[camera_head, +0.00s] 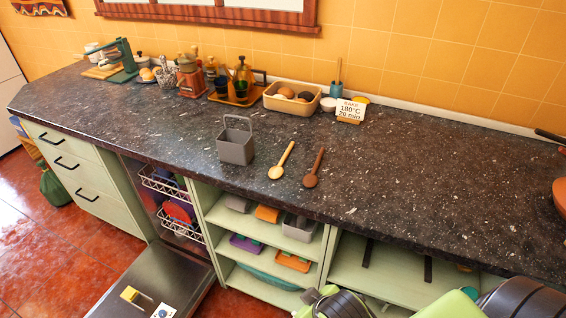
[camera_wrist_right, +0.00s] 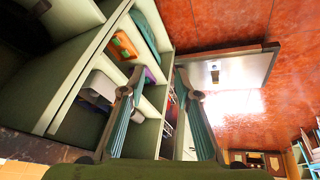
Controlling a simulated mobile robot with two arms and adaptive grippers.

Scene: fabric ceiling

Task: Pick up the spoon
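A light wooden spoon (camera_head: 281,161) lies on the dark speckled countertop (camera_head: 400,200), right of the grey caddy. A dark brown spoon (camera_head: 314,169) lies just right of it, near the front edge, and the two do not touch. My right gripper (camera_wrist_right: 159,82) shows in the right wrist view with its two fingers spread apart and nothing between them. Its camera looks toward the open shelves, and no spoon shows in that view. My left gripper is not in view. Parts of my arms show at the bottom right of the head view, below the counter edge.
A grey caddy (camera_head: 236,147) stands left of the spoons. A bread basket (camera_head: 291,100) and a recipe card (camera_head: 351,110) stand behind them. Below, the dishwasher door (camera_head: 165,283) hangs open beside the open shelves (camera_head: 265,232).

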